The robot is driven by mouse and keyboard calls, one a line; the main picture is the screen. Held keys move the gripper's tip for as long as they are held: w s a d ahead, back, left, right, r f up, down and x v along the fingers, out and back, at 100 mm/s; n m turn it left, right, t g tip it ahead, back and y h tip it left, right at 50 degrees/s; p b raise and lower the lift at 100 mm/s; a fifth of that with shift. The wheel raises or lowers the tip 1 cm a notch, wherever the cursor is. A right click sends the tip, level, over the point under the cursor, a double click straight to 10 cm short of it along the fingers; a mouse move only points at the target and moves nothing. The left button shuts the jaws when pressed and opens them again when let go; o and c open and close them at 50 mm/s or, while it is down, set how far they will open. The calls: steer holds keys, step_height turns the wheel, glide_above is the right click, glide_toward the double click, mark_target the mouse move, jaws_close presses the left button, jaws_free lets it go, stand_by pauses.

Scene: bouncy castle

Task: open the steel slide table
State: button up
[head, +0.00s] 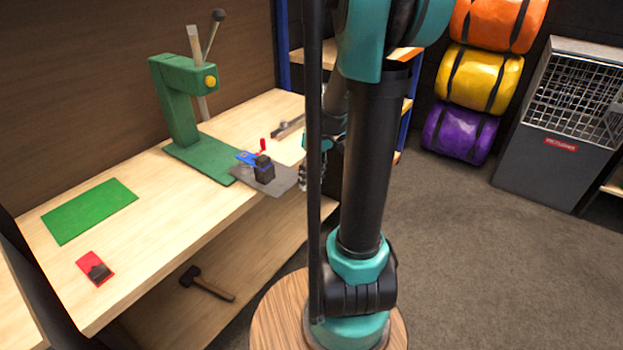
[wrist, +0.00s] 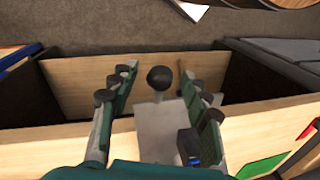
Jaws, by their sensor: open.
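The steel slide table, a flat grey plate (head: 275,182), lies on the wooden bench beside the green press. In the wrist view the grey plate (wrist: 160,128) reaches toward the bench edge, with a round black knob (wrist: 160,78) at its far end. My gripper (wrist: 157,84) is open, one finger on each side of the knob. I cannot tell whether either finger touches it. In the head view my gripper (head: 312,172) is at the right end of the plate, partly hidden by my arm, and the knob cannot be made out.
The green press (head: 190,110) stands behind the plate. A black block (head: 264,168) with a blue part sits on the plate. A green mat (head: 90,210) and a red item (head: 95,268) lie on the bench. A hammer (head: 207,283) lies on the lower shelf. Open floor lies right.

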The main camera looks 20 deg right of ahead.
step_height(320, 180, up, 12)
steer(key=d, duration=0.2)
steer(key=shift+w, duration=0.45)
steer(key=shift+f, duration=0.2)
